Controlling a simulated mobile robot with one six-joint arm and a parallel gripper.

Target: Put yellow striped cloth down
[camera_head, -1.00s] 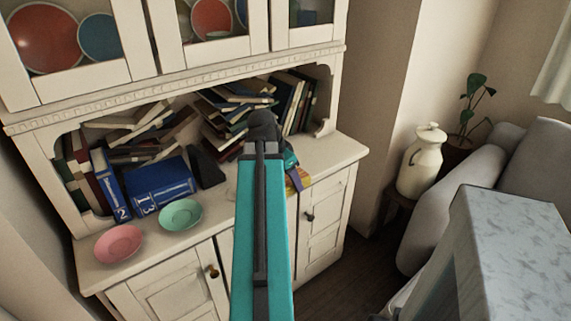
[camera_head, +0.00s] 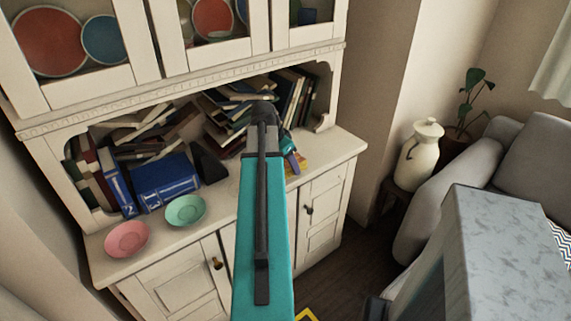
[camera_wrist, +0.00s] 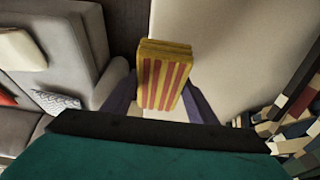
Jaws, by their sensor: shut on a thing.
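The yellow cloth with red stripes (camera_wrist: 165,76) looks like a thick folded block in the wrist view. It sits between the two dark purple fingers of my gripper (camera_wrist: 158,100), which is shut on it. In the head view, a small yellow-orange part of the cloth (camera_head: 299,163) shows beside my gripper (camera_head: 291,158), in front of the right end of the cabinet counter. My arm hides part of the gripper there. I cannot tell how far the cloth is from the counter.
The white cabinet (camera_head: 180,268) holds heaped books (camera_head: 235,118), a pink bowl (camera_head: 127,239) and a green bowl (camera_head: 186,210). A cream jug (camera_head: 420,155), a plant (camera_head: 470,105) and a grey sofa (camera_head: 540,165) are on the right. The counter's right end looks mostly clear.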

